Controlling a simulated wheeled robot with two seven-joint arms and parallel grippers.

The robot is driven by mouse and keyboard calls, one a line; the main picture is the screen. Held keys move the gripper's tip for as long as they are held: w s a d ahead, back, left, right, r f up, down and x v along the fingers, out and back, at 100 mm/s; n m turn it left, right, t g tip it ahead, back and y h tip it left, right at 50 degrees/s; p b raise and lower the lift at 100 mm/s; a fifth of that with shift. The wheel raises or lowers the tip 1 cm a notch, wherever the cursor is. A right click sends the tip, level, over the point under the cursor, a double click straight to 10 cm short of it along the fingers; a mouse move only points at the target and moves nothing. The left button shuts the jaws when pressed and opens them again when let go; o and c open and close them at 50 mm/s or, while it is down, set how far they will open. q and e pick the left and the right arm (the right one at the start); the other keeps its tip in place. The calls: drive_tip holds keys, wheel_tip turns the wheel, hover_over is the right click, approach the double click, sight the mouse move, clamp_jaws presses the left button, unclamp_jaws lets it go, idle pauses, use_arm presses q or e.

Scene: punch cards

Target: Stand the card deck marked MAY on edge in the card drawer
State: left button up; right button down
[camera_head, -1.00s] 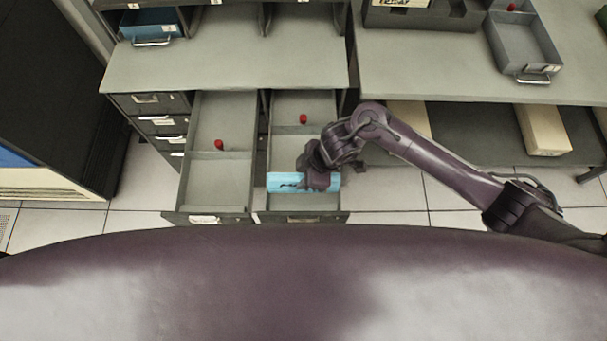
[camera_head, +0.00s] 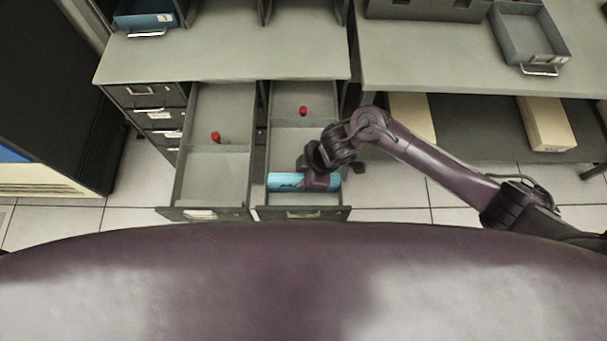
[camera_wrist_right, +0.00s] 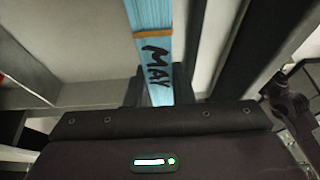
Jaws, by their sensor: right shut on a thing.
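The light blue card deck (camera_head: 286,181) is at the front of the right open card drawer (camera_head: 293,148), lying crosswise near its front panel. In the right wrist view the deck (camera_wrist_right: 149,20) shows handwritten MAY and a tan band across it. My right gripper (camera_head: 318,181) is shut on the deck near its right part and covers some of it. The fingertips are mostly hidden, and I cannot tell whether the deck touches the drawer floor. My left gripper is not in view.
A second open drawer (camera_head: 213,178) with a red-knobbed divider stands to the left. A red knob (camera_head: 303,111) sits farther back in the right drawer. A grey tray (camera_head: 527,38) is on the right table. Pale boxes (camera_head: 545,125) sit on the shelf below.

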drive_tip(key=c, duration=1.2)
unclamp_jaws()
drive_tip(key=shift+o, duration=0.2)
drive_tip(key=shift+d+r, duration=0.1)
drive_tip(key=v, duration=0.7)
drive_tip(key=shift+d+r, duration=0.1)
drive_tip(key=shift+r, duration=0.25)
